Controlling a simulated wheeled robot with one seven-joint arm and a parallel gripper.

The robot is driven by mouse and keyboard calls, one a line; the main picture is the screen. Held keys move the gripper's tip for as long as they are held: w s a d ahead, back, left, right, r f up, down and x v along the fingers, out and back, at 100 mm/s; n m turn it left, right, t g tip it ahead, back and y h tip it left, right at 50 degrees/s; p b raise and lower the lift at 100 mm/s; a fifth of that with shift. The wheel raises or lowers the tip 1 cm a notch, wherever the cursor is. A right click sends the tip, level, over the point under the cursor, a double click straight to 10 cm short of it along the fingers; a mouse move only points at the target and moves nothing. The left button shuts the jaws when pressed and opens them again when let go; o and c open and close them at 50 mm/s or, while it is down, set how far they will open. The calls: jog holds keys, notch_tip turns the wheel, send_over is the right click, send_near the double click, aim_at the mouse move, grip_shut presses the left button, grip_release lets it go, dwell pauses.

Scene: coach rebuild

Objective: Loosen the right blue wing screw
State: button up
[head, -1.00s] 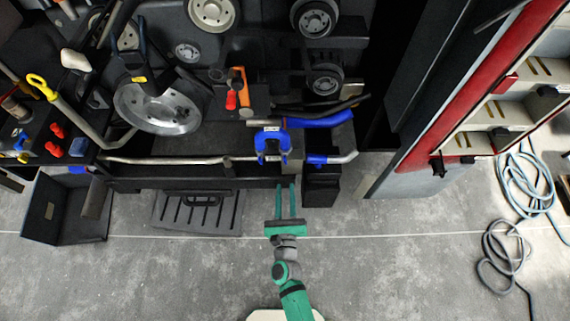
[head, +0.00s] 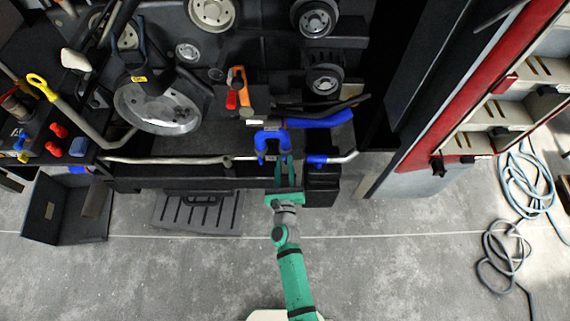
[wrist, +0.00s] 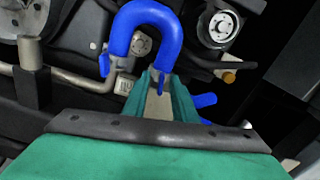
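A blue U-shaped hose (head: 270,137) shows at the front of the engine bench, and it arches across the top of the wrist view (wrist: 150,15). A small blue wing screw (wrist: 103,64) hangs at its left end. The right blue wing screw (wrist: 162,84) shows at its right end, between my fingertips. In the head view my fingers partly hide it. My gripper (head: 284,161) reaches up from below to the right end of the hose. It also shows in the wrist view (wrist: 161,80). Its two green fingers are apart; I cannot tell whether they touch the screw.
A metal pipe (head: 170,161) runs along the bench front to the left. A blue-sleeved pipe (head: 318,160) lies close on the right. A slotted dark panel (head: 196,212) is on the floor at the left. The concrete floor around my arm is clear.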

jog(key=shift+d, duration=0.1)
grip_shut()
jog(key=shift+w+n, duration=0.1)
jog(key=shift+n, duration=0.2)
